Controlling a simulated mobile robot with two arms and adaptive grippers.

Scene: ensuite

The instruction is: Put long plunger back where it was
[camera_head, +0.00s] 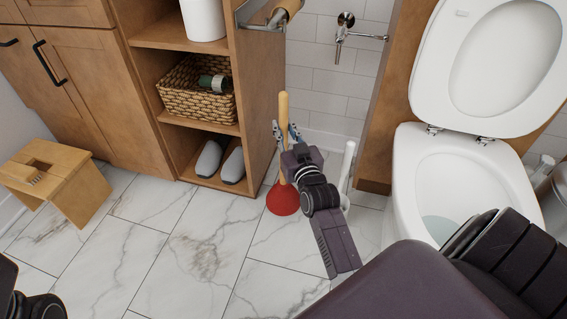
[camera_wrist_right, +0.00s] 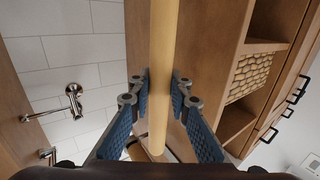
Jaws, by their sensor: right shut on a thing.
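The long plunger has a pale wooden handle (camera_head: 284,106) and a red rubber cup (camera_head: 283,200). It is upright between the wooden shelf unit and the toilet. The cup is at floor level; I cannot tell whether it touches the tiles. My right gripper (camera_head: 287,132) is shut on the upper handle. In the right wrist view the handle (camera_wrist_right: 161,45) runs between the blue-padded fingers of that gripper (camera_wrist_right: 160,100). Only a dark piece of my left arm shows at the bottom left corner of the head view; its jaws are not visible.
The shelf unit (camera_head: 255,75) stands close left of the plunger, holding a basket (camera_head: 185,103) and slippers (camera_head: 211,158). A white upright brush or holder (camera_head: 347,165) stands just right of my gripper. The toilet (camera_head: 455,190) is farther right. A wooden stool (camera_head: 75,195) is left; the middle floor is clear.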

